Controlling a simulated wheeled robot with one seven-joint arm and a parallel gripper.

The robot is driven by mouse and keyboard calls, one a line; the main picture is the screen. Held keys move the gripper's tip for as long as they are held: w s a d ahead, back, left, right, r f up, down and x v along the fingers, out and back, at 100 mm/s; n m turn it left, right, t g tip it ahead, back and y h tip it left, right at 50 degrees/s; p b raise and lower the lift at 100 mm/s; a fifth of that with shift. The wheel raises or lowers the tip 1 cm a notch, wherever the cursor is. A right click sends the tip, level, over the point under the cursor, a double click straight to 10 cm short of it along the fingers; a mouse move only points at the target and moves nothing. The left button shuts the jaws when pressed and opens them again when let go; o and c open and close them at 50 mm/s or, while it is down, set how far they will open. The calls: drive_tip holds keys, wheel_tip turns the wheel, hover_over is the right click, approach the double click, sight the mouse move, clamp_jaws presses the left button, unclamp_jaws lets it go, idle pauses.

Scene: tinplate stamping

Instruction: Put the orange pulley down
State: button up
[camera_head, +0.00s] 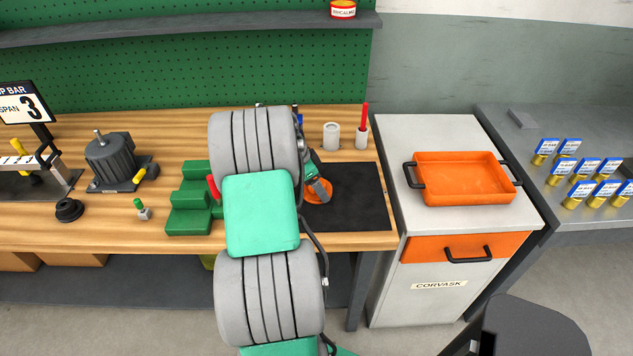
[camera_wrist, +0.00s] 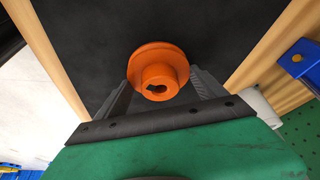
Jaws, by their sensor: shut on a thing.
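The orange pulley (camera_wrist: 160,70) is a round flanged disc with a hub and a keyed bore. In the wrist view it sits between the two fingers of my gripper (camera_wrist: 160,88), which are shut on it. In the head view the pulley (camera_head: 318,192) shows over the black mat (camera_head: 357,200) at the right end of the wooden bench, partly hidden by my gripper (camera_head: 320,188). The mat also fills the background of the wrist view (camera_wrist: 90,45). I cannot tell whether the pulley touches the mat.
An orange tray (camera_head: 462,180) stands on the grey cabinet to the right. A white cup (camera_head: 331,136) and a holder with a red tool (camera_head: 362,135) stand behind the mat. A green stepped block (camera_head: 190,205) and a grey motor (camera_head: 112,160) are to the left. The mat's right part is clear.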

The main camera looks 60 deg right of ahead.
drive_tip(key=o, duration=2)
